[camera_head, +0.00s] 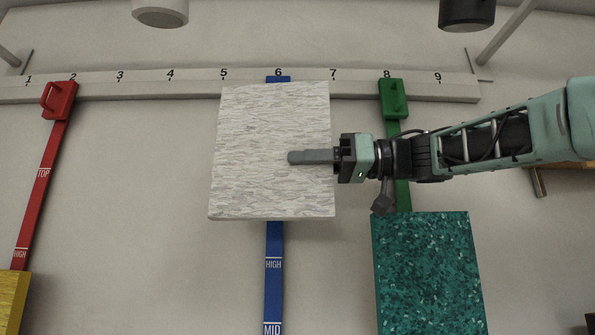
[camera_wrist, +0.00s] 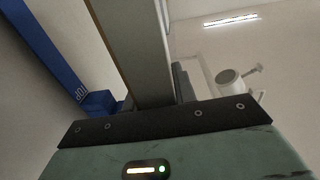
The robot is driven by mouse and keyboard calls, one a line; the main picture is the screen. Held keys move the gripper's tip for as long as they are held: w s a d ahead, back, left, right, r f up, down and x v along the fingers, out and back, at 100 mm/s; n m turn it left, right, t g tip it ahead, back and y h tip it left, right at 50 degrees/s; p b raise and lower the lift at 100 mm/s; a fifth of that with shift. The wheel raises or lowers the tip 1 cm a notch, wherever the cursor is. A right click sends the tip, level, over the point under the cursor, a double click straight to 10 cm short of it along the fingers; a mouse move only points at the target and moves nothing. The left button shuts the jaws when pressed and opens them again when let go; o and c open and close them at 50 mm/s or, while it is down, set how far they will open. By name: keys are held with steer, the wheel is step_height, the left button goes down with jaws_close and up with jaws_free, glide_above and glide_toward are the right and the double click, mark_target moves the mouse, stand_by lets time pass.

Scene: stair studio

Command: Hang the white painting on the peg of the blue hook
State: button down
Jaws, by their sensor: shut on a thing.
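The white painting (camera_head: 270,120), a grey-streaked square panel, is upright in front of the blue hook's strap. My gripper (camera_head: 312,157) is shut on its right edge, one finger lying across its front face. In the wrist view the painting (camera_wrist: 135,45) shows nearly edge-on between the fingers. The blue hook (camera_head: 274,275) hangs from the rail at number 6; its middle and its peg are hidden behind the painting in the head view. In the wrist view the blue strap (camera_wrist: 42,45) ends near a blue block (camera_wrist: 98,103), with a gap between strap and painting. The peg is not clearly visible.
A white rail (camera_head: 165,88) numbered 1 to 9 runs along the wall. A red hook (camera_head: 59,100) hangs at 2, with a yellow panel (camera_head: 12,300) below. A green hook (camera_head: 394,98) hangs at 8, above a teal speckled panel (camera_head: 428,275). Lamps (camera_head: 467,12) hang overhead.

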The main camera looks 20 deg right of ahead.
steer(key=w+d+f+p, duration=0.1)
steer(key=w+d, duration=0.2)
steer(key=w, duration=0.7)
steer(key=shift+w+d+f+p, duration=0.2)
steer(key=shift+d+f+p, duration=0.05)
steer(key=shift+f+p, duration=0.15)
stand_by(1.0)
steer(key=shift+f, duration=0.1)
stand_by(0.8)
steer(key=c, duration=1.1)
jaws_free()
steer(key=shift+o, duration=0.2)
steer(key=b+v, duration=0.4)
steer(key=v, duration=1.3)
steer(key=shift+d, duration=0.15)
steer(key=shift+s, duration=0.1)
